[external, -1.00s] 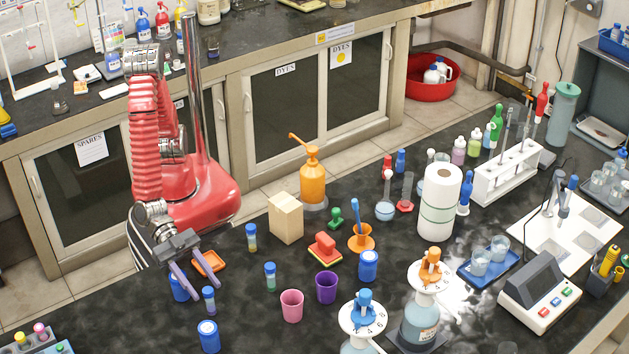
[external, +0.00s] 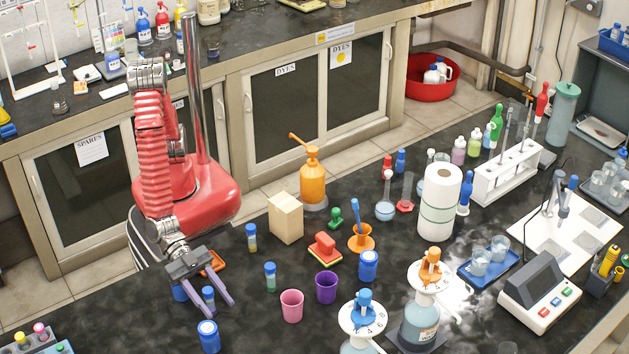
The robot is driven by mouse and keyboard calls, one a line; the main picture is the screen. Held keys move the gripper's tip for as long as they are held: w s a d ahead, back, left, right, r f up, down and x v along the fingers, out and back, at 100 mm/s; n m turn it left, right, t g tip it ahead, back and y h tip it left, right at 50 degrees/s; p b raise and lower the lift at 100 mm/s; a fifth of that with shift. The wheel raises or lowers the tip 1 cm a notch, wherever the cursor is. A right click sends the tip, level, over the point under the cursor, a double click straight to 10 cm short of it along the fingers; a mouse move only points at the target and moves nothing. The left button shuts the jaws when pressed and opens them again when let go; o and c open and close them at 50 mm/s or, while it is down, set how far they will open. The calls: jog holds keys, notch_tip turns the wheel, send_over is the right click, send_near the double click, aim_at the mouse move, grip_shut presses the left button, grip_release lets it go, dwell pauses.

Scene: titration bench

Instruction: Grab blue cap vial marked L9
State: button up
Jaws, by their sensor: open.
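Several small blue-capped vials stand on the black bench. One blue-capped vial (external: 209,296) is between or just behind the fingers of my gripper (external: 213,306) and is partly hidden by them. My gripper is open, with its two purple-grey fingers pointing down and forward; I cannot tell whether they touch the vial. A second vial (external: 270,276) with greenish contents stands to the right, and a third (external: 251,238) with yellowish contents stands farther back. The marking L9 is too small to read on any of them.
Blue lidded jars stand in front of the gripper (external: 208,336) and partly hidden behind it (external: 180,291). A pink cup (external: 291,306) and a purple cup (external: 326,288) are to the right. An orange tray (external: 216,261) lies behind the gripper.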

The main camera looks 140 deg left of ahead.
jog(key=shift+w+a+f, duration=0.1)
jog(key=shift+w+f, duration=0.1)
jog(key=shift+w, duration=0.3)
jog(key=shift+c, duration=0.7)
grip_shut()
notch_tip(320, 180, up, 10)
dwell(0.6)
dwell(0.4)
